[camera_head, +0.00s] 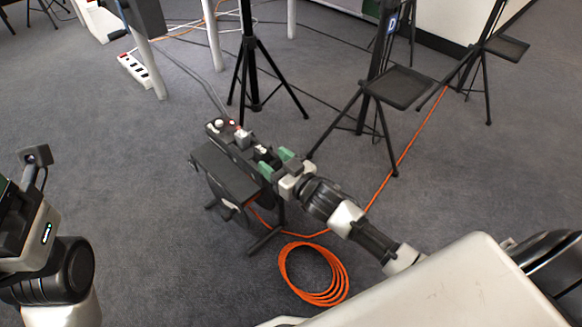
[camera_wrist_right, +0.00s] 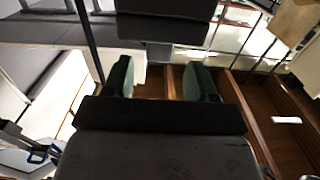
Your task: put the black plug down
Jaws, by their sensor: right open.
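My right gripper (camera_head: 277,163) is at a black power strip (camera_head: 226,132) on top of a small dark stand. Its two green fingertips are apart, and the wrist view also shows them open (camera_wrist_right: 159,80) with a gap between them. A small black block that looks like the black plug (camera_head: 263,153) sits at the strip's near end, just beyond the fingertips; I cannot tell whether they touch it. In the wrist view a dark block fills the top, ahead of the fingers. My left gripper (camera_head: 8,205) is at the left edge, mostly cut off.
The stand has a dark flat shelf (camera_head: 232,172) and legs on grey carpet. An orange cable coil (camera_head: 313,274) lies in front of it. Black tripods, one with a small tray (camera_head: 400,87), stand behind and right. A white power strip (camera_head: 134,70) lies at the back left.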

